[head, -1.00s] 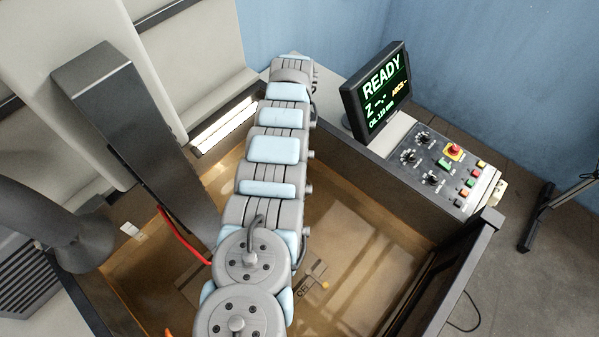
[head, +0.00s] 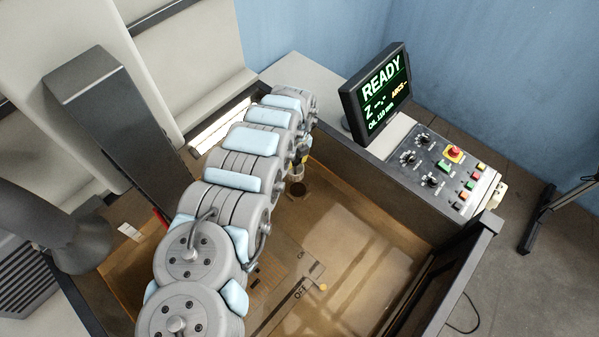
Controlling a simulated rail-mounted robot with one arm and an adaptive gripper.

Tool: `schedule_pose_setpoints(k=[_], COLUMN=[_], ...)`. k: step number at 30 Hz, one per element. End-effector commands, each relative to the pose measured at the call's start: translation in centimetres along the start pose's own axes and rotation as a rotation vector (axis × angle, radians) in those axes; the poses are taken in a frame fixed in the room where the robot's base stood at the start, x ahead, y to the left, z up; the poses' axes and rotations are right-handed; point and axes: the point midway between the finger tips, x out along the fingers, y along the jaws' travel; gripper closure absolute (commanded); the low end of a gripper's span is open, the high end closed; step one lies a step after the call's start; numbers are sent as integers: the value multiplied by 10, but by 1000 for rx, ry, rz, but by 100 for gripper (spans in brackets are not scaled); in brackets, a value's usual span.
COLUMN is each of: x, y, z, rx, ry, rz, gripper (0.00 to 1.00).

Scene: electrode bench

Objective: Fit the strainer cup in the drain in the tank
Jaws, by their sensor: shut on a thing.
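The tank (head: 385,262) holds amber liquid over a brown floor. A dark round spot on the tank floor (head: 301,190), seemingly the drain, shows near the back wall. My gripper (head: 296,174) is partly visible below the far end of my arm, just above and behind the dark spot in the picture. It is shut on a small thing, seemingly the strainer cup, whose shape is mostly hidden. I cannot tell the gap between it and the drain.
A monitor reading READY (head: 377,92) and a control panel (head: 440,165) stand beyond the tank's right wall. A flat plate with markings (head: 290,285) and a small yellow knob (head: 323,287) lies in the tank. A dark column (head: 125,125) stands at left. The tank's right floor is clear.

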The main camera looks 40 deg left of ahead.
Motion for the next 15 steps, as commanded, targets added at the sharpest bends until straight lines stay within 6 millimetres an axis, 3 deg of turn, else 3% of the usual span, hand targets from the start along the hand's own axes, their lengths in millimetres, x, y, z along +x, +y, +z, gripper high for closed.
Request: schedule_pose_setpoints(k=[6,15], x=[24,35], y=[12,14], z=[-25,-36], rx=[57,82], ry=[-3,-7], rz=[1,0], gripper=[100,100])
